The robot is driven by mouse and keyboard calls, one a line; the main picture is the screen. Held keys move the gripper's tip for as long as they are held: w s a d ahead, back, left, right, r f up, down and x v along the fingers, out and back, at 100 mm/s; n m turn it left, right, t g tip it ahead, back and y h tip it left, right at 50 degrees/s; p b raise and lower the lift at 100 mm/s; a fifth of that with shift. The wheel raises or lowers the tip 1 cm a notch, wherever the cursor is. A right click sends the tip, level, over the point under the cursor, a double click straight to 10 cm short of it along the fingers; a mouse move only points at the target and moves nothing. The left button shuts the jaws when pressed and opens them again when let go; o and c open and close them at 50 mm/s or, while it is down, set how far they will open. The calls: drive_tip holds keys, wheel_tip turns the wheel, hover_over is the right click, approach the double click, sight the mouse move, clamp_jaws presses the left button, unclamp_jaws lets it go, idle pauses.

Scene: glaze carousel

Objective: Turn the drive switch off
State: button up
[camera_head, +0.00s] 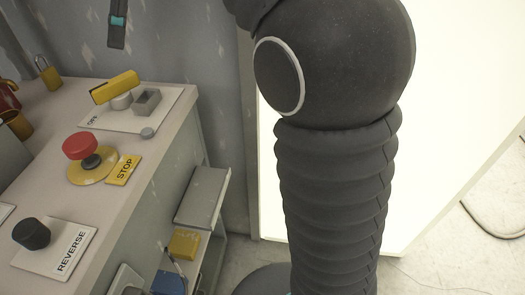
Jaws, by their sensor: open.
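The drive switch appears to be the yellow handle (117,87) on a round grey hub, on a pale plate (122,121) near the back of the bench. The handle lies slantwise, its right end higher in the picture. The plate bears the word OFF at its front left corner; the handle does not point at that word. A dark finger with a teal band, seemingly part of my gripper (117,25), hangs in from the top edge, apart from the handle in the picture. The jaws are open; the rest of the gripper is out of frame.
A grey slotted block (147,101) stands right of the handle. In front are a red mushroom button (80,146) by a STOP label and a black knob (32,234) on a REVERSE plate. A padlock (48,74) stands at the back left. Shelves (203,196) jut out at right.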

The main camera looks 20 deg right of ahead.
drive_tip(key=v, duration=0.4)
drive_tip(key=s+d+f+n+t+h, duration=0.2)
drive_tip(key=s+d+f+n+t, duration=0.1)
drive_tip(key=s+d+f+n, duration=0.7)
drive_tip(key=s+d+f+n+t+h, duration=0.1)
drive_tip(key=s+d+f+n, duration=0.2)
drive_tip(key=f, duration=0.4)
drive_tip(key=s+d+f+n+t+h+b, duration=0.1)
drive_tip(key=s+d+f+n, duration=0.2)
drive_tip(key=f, duration=0.4)
drive_tip(key=s+d, duration=0.1)
drive_tip(key=s, duration=0.1)
drive_tip(key=shift+s+d, duration=0.2)
drive_tip(key=shift+s, duration=0.15)
drive_tip(key=shift+f, duration=0.1)
drive_tip(key=shift+c, duration=0.2)
